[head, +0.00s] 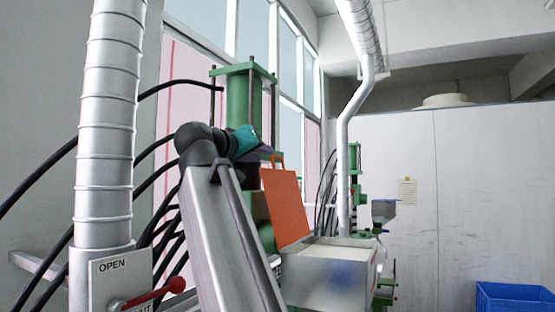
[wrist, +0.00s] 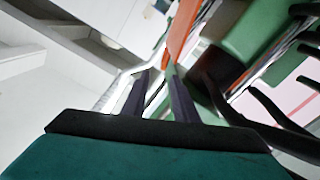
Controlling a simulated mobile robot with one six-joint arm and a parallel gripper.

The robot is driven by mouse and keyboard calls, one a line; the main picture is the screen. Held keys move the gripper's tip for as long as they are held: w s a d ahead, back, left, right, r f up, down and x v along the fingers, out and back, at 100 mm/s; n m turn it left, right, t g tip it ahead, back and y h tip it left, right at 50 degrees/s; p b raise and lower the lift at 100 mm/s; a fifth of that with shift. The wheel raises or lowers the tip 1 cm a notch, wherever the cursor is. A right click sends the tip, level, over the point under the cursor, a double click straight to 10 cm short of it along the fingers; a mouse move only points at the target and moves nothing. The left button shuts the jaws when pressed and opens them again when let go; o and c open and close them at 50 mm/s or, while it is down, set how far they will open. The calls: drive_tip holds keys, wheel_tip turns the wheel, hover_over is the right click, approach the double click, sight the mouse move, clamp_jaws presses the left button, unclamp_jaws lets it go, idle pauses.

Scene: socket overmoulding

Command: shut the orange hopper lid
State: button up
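The orange hopper lid (head: 287,208) stands raised, tilted steeply, with a small orange handle (head: 278,160) on its top edge. It rises from the back left of the pale, box-shaped hopper (head: 312,284), whose top is uncovered. My gripper (head: 268,152) is at the lid's upper left, close to the handle; I cannot tell whether it touches. In the wrist view, my gripper's two dark fingers (wrist: 158,72) are apart with a gap between them and nothing clearly held. The lid shows there as an orange strip (wrist: 181,35) just beyond the fingertips.
A green press (head: 244,95) with black hoses stands behind my arm. A silver duct (head: 106,120) and an OPEN sign panel with a red lever (head: 155,295) are at left. A small grey funnel (head: 384,212) stands right of the hopper. A blue crate (head: 513,298) is at lower right.

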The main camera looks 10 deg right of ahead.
drive_tip(key=x, duration=1.2)
drive_tip(key=shift+r, duration=0.15)
drive_tip(key=shift+x, duration=0.8)
drive_tip(key=shift+s, duration=0.1)
clamp_jaws()
